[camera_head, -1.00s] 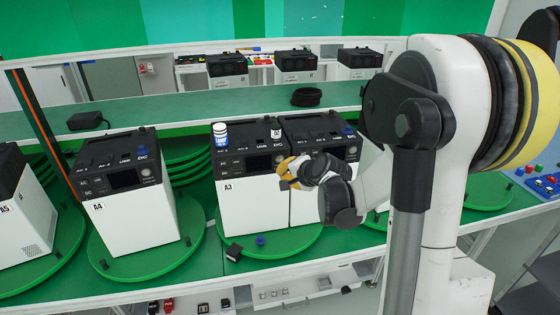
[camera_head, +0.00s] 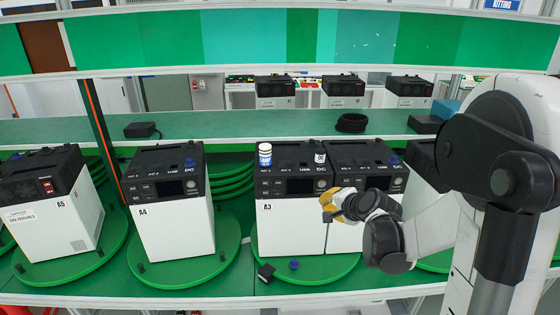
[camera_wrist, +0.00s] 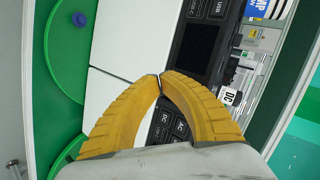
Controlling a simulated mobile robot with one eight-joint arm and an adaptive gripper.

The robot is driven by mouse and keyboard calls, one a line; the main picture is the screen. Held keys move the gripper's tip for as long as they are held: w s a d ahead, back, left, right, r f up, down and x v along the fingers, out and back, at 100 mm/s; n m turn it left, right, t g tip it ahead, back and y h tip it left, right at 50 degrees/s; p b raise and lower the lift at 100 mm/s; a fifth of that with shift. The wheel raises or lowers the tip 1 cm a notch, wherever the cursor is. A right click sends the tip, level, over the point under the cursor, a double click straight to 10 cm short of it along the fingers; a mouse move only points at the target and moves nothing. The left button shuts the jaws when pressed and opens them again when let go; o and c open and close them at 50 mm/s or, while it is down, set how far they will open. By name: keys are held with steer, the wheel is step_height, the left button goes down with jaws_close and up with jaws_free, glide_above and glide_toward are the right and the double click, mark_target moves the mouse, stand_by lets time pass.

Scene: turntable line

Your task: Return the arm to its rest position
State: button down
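My gripper (camera_head: 327,207) is in front of the upper front of the box unit right of unit A3 (camera_head: 290,207), in the head view. In the wrist view its two yellow fingers (camera_wrist: 160,77) meet at the tips, with nothing seen between them. My arm is bent, with its elbow at the right of the head view. Unit A3 carries a white and blue bottle (camera_head: 265,154) and a small white DC piece (camera_head: 320,158) on top.
Unit A4 (camera_head: 172,225) and unit A5 (camera_head: 60,215) stand on green turntables to the left. A black block (camera_head: 266,273) and a blue knob (camera_head: 294,265) lie before unit A3. A black coil (camera_head: 352,123) lies on the shelf behind.

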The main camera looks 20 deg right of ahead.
steer(key=s+a+n+g+b, duration=0.2)
steer(key=s+a+n+b, duration=0.4)
steer(key=s+a, duration=0.4)
steer(key=s+a+f+n+g+b, duration=0.1)
steer(key=s+a+f+n+b, duration=0.1)
steer(key=s, duration=0.5)
steer(key=s+a+f+n+g+b, duration=0.1)
steer(key=s+a+f+n, duration=0.1)
steer(key=s+a+n, duration=0.3)
steer(key=s+n, duration=0.1)
steer(key=s, duration=0.2)
steer(key=shift+s+a+f+n+b, duration=0.15)
steer(key=shift+a+n+b, duration=0.15)
steer(key=shift+b, duration=0.1)
